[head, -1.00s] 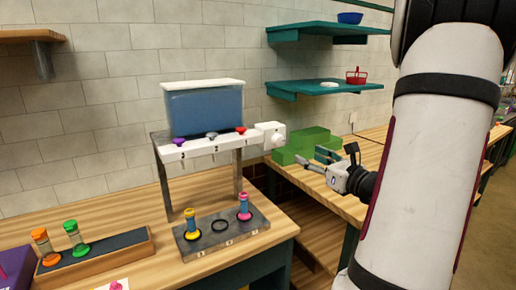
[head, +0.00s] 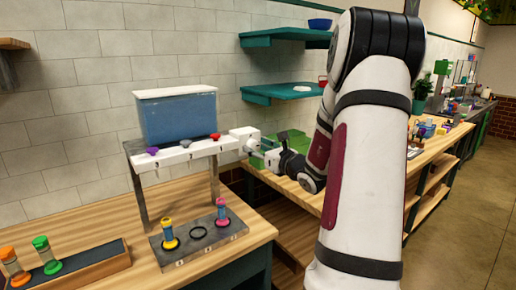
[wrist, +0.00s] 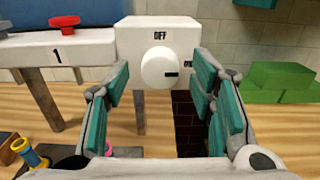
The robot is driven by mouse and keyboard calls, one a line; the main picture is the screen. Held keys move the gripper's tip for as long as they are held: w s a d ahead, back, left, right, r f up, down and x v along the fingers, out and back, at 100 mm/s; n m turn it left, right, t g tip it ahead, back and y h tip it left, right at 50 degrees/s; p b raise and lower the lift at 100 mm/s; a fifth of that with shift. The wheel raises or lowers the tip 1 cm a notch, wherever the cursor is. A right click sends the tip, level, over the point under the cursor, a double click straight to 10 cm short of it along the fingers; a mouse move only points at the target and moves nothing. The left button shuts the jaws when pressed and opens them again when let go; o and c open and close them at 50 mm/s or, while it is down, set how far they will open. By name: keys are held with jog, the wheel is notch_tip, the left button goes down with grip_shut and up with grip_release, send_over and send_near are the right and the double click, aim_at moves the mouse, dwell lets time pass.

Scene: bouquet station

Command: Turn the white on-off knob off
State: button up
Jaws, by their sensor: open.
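The round white on-off knob (wrist: 160,68) is on the front of a white box (wrist: 130,35) in the wrist view. Its dark mark points right, toward the ON label; the OFF label is above the knob. My gripper (wrist: 161,85) is open, with one teal-padded finger on each side of the knob. It holds nothing. Whether a finger touches the knob cannot be told. In the head view my gripper (head: 267,153) is right at the box (head: 241,134), which sits at the right end of the white valve bar.
The valve bar (head: 178,156) carries purple, grey and red knobs under a blue tank (head: 180,118). Two vials stand in a grey rack (head: 199,245) below. A green block (wrist: 280,82) is right of the gripper; teal shelves (head: 285,92) hang above.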

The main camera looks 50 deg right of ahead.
jog(key=shift+w, duration=0.1)
jog(key=c, duration=1.2)
jog(key=shift+f+n+b, duration=0.1)
jog(key=shift+n+b, duration=0.3)
jog(key=shift+b, duration=0.25)
jog(key=n+b, duration=0.3)
jog(key=b, duration=0.3)
jog(key=shift+w+f+n, duration=0.1)
jog(key=shift+w+n, duration=0.05)
jog(key=shift+n, duration=0.15)
jog(key=n+b, duration=0.4)
jog(key=b, duration=0.4)
jog(key=shift+n+b, duration=0.3)
jog(key=n+b, duration=0.6)
jog(key=b, duration=0.5)
jog(key=n+b, duration=0.2)
jog(key=b, duration=0.3)
jog(key=shift+n, duration=0.4)
jog(key=shift+r+n+b, duration=0.2)
jog(key=shift+n+b, duration=0.1)
jog(key=shift+b, duration=0.05)
